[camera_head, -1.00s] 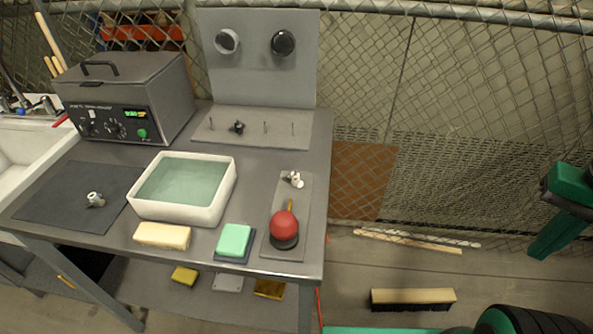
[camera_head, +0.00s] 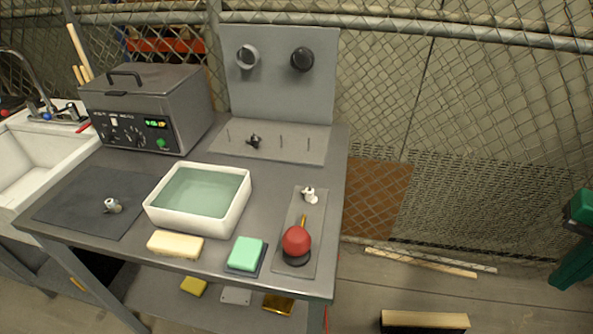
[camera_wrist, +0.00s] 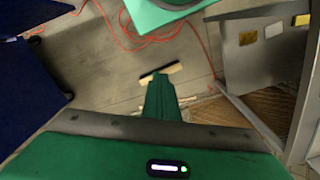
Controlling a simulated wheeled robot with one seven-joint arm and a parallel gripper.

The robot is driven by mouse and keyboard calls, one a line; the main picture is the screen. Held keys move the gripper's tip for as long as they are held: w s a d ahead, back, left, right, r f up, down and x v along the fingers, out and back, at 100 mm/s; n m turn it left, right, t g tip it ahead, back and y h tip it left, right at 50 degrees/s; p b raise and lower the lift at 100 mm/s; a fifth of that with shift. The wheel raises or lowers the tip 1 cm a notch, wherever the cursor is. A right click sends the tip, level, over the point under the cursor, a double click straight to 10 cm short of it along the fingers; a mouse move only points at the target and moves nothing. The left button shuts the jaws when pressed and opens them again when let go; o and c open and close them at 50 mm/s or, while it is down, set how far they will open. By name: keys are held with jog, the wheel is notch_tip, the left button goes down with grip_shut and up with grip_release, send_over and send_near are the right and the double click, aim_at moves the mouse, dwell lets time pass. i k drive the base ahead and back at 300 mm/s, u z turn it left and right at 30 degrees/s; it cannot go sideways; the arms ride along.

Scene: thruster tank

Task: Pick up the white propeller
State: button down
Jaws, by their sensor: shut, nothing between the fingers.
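A small white part (camera_head: 309,195), which looks like the white propeller, sits at the back of the narrow grey strip on the right side of the bench. A second small whitish-grey part (camera_head: 112,205) lies on the dark mat at the left; its exact shape is too small to tell. A black propeller (camera_head: 254,141) is on the pegged board at the back. My gripper (camera_wrist: 160,80) shows in the wrist view as closed green fingers, empty and pointing toward the floor. It is away from the bench top and touches none of these parts.
A white water basin (camera_head: 238,212) stands mid-bench. A cream sponge (camera_head: 175,244), a green block (camera_head: 246,253) and a red ball-shaped item (camera_head: 296,240) line the front. A grey heated box (camera_head: 150,105) stands back left. A brush (camera_head: 425,320) lies on the floor at right.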

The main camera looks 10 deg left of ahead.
aim_at(309, 195)
jog(key=z, duration=0.55)
jog(key=k, duration=1.3)
jog(key=u, duration=0.45)
jog(key=i, duration=1)
